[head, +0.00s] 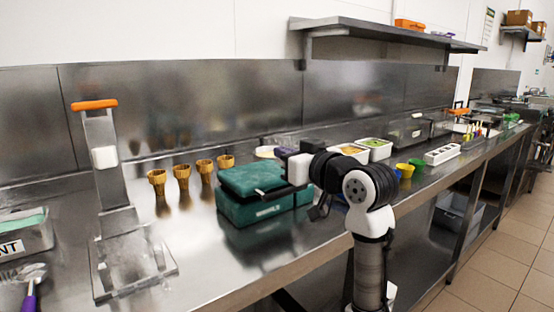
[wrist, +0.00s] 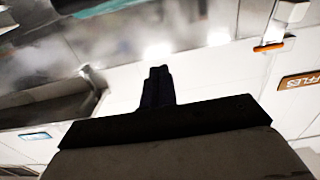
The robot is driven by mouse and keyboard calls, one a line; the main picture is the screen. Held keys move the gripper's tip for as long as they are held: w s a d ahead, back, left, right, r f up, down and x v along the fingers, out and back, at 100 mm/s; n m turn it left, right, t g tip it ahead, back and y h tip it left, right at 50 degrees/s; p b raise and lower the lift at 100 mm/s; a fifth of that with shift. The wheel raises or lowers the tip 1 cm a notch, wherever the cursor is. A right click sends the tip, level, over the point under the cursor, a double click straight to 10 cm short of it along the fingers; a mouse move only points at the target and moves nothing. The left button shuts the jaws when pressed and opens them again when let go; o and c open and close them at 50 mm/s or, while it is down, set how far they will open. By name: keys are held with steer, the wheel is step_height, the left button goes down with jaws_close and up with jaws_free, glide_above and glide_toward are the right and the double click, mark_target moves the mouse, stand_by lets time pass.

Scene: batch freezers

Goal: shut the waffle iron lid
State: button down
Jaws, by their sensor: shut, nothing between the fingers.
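The waffle iron is a teal box on the steel counter in the middle of the head view. Its lid (head: 252,177) lies low over its base (head: 265,210), nearly level; I cannot tell whether it is fully shut. My arm reaches in from the right, and its end is beside and slightly above the lid's right side. Contact with the lid cannot be made out. In the wrist view my gripper (wrist: 158,86) shows its dark fingers together, with nothing between them. A teal edge (wrist: 100,8) shows at the top of that view, probably part of the waffle iron.
A steel press with an orange handle (head: 94,105) stands to the left. White food trays (head: 374,146) and green and yellow cups (head: 416,165) lie to the right. A shelf (head: 385,38) hangs above.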

step_height(320, 180, down, 8)
steer(key=s+d+t+y+b, duration=0.1)
steer(key=s+t+b, duration=0.1)
steer(key=b, duration=0.5)
steer(key=shift+d+y, duration=0.25)
steer(key=shift+y, duration=0.15)
steer(key=shift+f, duration=0.15)
